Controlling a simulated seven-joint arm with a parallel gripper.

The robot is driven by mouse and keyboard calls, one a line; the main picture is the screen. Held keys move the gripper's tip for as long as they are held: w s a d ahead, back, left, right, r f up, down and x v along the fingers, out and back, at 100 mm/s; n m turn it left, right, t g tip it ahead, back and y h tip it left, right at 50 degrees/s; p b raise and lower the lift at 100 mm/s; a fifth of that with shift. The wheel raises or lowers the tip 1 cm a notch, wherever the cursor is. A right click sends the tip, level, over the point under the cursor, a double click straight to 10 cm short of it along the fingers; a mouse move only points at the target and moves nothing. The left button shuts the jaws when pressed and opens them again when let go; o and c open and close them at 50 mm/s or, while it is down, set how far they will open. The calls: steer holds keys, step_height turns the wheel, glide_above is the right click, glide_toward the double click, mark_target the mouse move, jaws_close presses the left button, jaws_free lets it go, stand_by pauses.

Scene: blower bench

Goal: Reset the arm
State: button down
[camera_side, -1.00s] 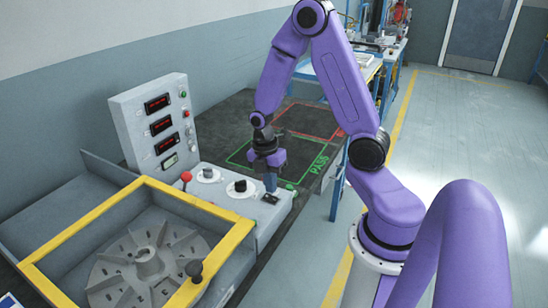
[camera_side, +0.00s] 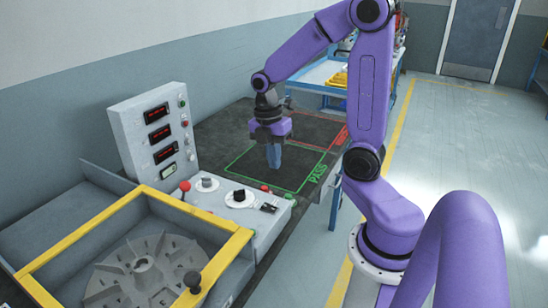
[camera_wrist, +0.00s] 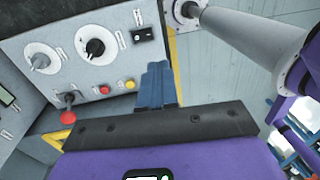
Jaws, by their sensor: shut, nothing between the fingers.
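My purple arm ends in my gripper (camera_side: 273,156), whose blue fingers are together with nothing between them. It hangs above the green-outlined PASS area (camera_side: 238,170) on the dark bench, pointing down, apart from the surface as far as I can tell. In the wrist view my gripper (camera_wrist: 158,85) shows its blue fingers closed, with the control panel (camera_wrist: 75,60) beyond them. The panel carries two dials, a rocker switch (camera_wrist: 143,34), a red-knobbed lever (camera_wrist: 67,98) and small red and yellow buttons.
A grey display box (camera_side: 155,130) with red readouts stands at the back left. A yellow-framed fixture (camera_side: 200,215) with a grey finned wheel (camera_side: 145,270) is at lower left. A red-outlined area (camera_side: 340,138) lies behind the PASS area. Free floor is at right.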

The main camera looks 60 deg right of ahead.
stand_by(0.3)
steer(key=s+a+r+m+t, duration=0.1)
steer(key=s+a+m, duration=0.4)
steer(key=s+a, duration=0.9)
steer(key=shift+s+a+r+t, duration=0.3)
steer(key=shift+s+a+r, duration=0.15)
steer(key=shift+s, duration=0.25)
